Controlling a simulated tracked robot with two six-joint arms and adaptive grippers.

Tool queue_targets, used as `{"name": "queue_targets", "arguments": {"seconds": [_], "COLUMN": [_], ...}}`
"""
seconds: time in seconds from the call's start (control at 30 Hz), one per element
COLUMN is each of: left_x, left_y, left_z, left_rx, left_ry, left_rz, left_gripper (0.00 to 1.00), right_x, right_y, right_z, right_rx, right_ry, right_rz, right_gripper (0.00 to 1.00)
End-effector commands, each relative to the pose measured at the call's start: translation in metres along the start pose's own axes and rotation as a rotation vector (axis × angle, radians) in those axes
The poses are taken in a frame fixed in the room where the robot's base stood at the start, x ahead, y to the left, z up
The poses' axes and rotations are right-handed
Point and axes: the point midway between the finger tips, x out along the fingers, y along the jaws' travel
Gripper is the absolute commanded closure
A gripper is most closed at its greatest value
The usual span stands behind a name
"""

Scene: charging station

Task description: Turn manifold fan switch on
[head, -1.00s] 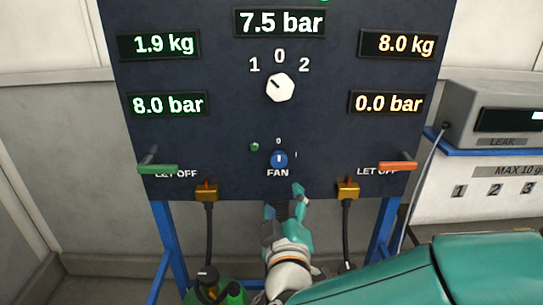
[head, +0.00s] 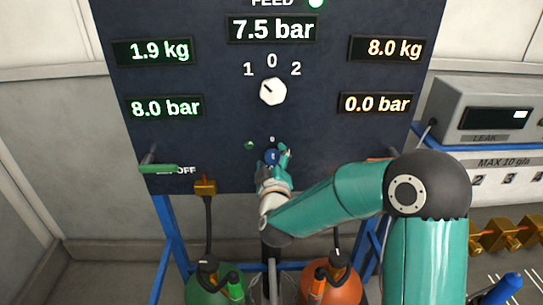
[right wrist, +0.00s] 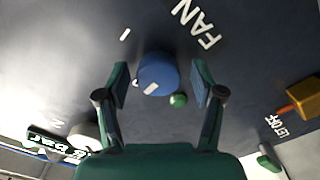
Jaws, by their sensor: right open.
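The blue fan knob (head: 271,156) sits low on the dark panel (head: 215,130). It shows large in the right wrist view (right wrist: 158,73), with a white mark on its face and the word FAN beside it. My right gripper (head: 272,160) is at the knob in the head view and hides the FAN label. In the right wrist view my right gripper (right wrist: 160,85) is open, with one finger on each side of the knob. Gaps show between fingers and knob. A small green lamp (right wrist: 178,99) is beside the knob. My left gripper is not in view.
A white selector knob (head: 272,91) is above the fan knob. A green let-off lever (head: 160,169) is at the panel's left. A green cylinder (head: 214,284) and an orange cylinder (head: 330,283) stand below. A grey leak device (head: 482,115) is at right.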

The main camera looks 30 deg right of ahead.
Motion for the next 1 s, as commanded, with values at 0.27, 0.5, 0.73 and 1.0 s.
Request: {"name": "queue_targets", "arguments": {"seconds": [0.27,0.5,0.73,1.0], "left_x": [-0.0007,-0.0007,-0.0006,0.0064], "left_y": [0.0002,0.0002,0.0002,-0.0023], "left_z": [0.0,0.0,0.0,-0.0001], "left_rx": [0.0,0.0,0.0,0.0], "left_ry": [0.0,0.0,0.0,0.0], "left_rz": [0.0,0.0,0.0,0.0], "left_gripper": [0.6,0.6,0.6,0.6], "right_x": [0.0033,0.003,0.0016,0.0024], "right_y": [-0.0005,-0.0005,-0.0017,-0.0026], "right_z": [0.0,-0.0003,-0.001,0.0006], "right_rx": [0.0,0.0,0.0,0.035], "right_ry": [0.001,0.001,0.0,0.003], "right_rz": [0.0,0.0,-0.001,-0.002], "right_gripper": [0.33,0.64,0.93,0.93]}}
